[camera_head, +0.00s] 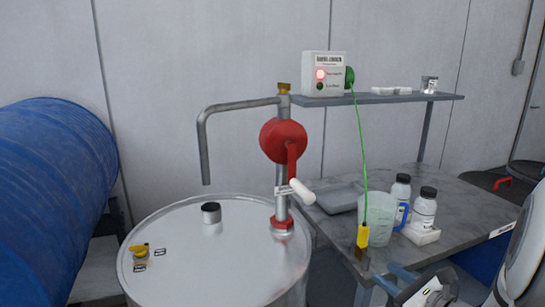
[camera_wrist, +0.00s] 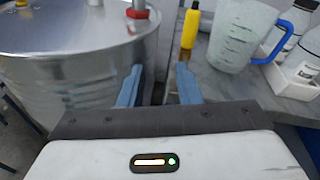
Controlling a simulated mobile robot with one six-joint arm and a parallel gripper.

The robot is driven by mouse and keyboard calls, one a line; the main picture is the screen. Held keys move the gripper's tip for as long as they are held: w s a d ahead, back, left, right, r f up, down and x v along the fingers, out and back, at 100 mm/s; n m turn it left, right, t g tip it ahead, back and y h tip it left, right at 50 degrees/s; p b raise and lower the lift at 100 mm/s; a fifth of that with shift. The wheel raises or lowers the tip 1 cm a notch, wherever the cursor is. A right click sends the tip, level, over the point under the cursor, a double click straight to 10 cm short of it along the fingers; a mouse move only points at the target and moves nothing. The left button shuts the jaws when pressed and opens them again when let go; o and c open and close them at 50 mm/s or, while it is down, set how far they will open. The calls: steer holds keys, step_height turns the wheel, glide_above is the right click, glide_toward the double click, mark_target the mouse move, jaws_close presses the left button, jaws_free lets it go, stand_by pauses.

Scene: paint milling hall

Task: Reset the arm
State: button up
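My gripper (camera_wrist: 158,72) shows in the wrist view with its two blue-grey fingers apart and nothing between them. Its fingers point toward the gap between the steel drum and the bench. In the head view my arm comes in at the lower right corner, and the gripper (camera_head: 400,282) is in front of the bench, partly cut off by the frame's bottom edge. No object is seen in its hold.
A steel drum (camera_head: 180,265) with a red hand pump (camera_head: 283,140) stands left. The grey bench (camera_head: 470,215) holds a measuring jug (camera_head: 378,222) and two white bottles (camera_head: 424,208). A yellow clamp (camera_head: 363,236) hangs on a green cable beside the jug. A blue drum (camera_head: 50,190) lies far left.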

steer(key=s+a+r+n+g+y+p, duration=0.1)
steer(key=s+a+n+g+p, duration=0.1)
steer(key=s+a+n+g, duration=0.45)
steer(key=s+a+r+n+g+y+p, duration=0.1)
steer(key=s+a+n+g+p, duration=0.15)
steer(key=a+n+g, duration=0.45)
steer(key=s+d+r+n+h+p, duration=0.1)
steer(key=s+r+n+h, duration=0.1)
steer(key=n, duration=0.5)
steer(key=s+r+n+t+h+p, duration=0.1)
steer(key=s+r+n+h+p, duration=0.1)
steer(key=n+h, duration=0.5)
steer(key=shift+s+d+r+n, duration=0.4)
steer(key=shift+s+r, duration=0.3)
steer(key=shift+s, duration=0.2)
steer(key=shift+t, duration=0.25)
